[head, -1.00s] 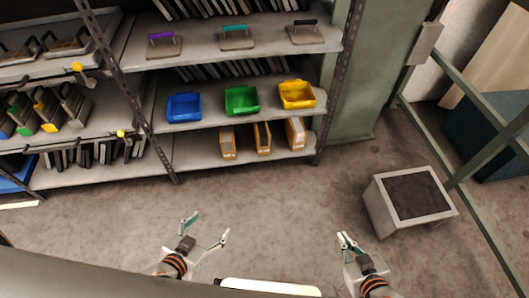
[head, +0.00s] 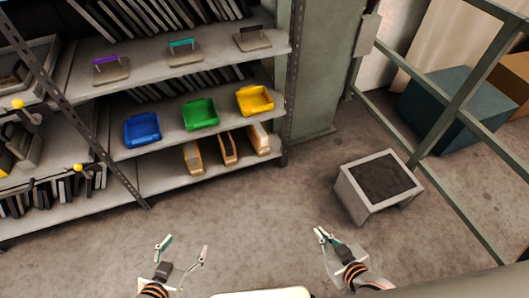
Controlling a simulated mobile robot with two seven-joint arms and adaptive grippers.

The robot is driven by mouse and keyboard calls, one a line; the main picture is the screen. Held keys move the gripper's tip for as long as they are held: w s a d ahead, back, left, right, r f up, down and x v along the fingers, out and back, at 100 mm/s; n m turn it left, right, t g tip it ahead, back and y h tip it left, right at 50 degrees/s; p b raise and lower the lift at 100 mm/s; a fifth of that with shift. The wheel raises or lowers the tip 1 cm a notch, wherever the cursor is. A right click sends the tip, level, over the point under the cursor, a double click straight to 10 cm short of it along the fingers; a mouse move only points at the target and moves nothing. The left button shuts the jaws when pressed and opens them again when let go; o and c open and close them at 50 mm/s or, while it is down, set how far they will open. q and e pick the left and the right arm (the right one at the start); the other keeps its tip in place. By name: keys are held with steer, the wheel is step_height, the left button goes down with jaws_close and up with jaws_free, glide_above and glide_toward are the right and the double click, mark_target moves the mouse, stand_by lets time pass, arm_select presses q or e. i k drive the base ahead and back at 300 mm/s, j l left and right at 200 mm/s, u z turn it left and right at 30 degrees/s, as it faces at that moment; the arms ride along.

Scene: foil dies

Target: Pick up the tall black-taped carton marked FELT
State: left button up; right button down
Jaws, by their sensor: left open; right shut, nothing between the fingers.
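Three tan cartons stand side by side on the bottom shelf: a left one (head: 194,158), a middle one (head: 228,149) and a right one (head: 259,138). Dark strips show on some of them, but the picture is too small to read any marking, so I cannot tell which is marked FELT. My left gripper (head: 185,246) is open and empty, over the floor in front of the shelf. My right gripper (head: 322,233) is shut and empty, over the floor to the right. Both are well apart from the cartons.
A blue bin (head: 142,130), a green bin (head: 200,115) and a yellow bin (head: 255,101) sit on the shelf above the cartons. A grey step stool (head: 347,194) with a dark top stands at right, near a green rail (head: 484,220). The floor (head: 240,215) between is clear.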

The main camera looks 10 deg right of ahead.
mark_target(226, 144)
steer(key=i+l+u, duration=0.1)
steer(key=i+l, duration=0.15)
steer(key=i+l+u, duration=0.1)
steer(key=i+l, duration=0.15)
steer(key=l, duration=0.15)
steer(key=i+l+u, duration=0.25)
steer(key=i+l, duration=0.2)
steer(key=l, duration=0.25)
steer(key=i+l+u, duration=0.1)
steer(key=l, duration=0.25)
steer(key=i, duration=0.1)
